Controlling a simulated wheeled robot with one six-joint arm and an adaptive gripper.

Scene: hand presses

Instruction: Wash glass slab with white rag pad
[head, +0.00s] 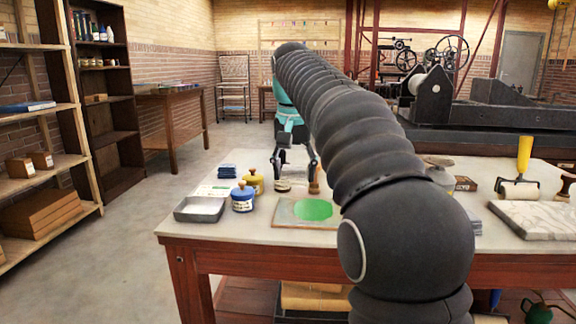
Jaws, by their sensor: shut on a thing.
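The glass slab (284,219) lies flat near the front edge of the table, with a round green patch on it. My arm covers part of its right side. My gripper (298,181) is behind the slab, low over the table and pointing down. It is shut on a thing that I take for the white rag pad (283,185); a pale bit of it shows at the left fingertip. A small brown thing (314,187) stands by the right fingertip. How the pad sits between the fingers is too small to tell.
On the table (255,233), left of the slab, are a metal tray (200,209), a blue jar (242,199) and a yellow jar (254,181).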

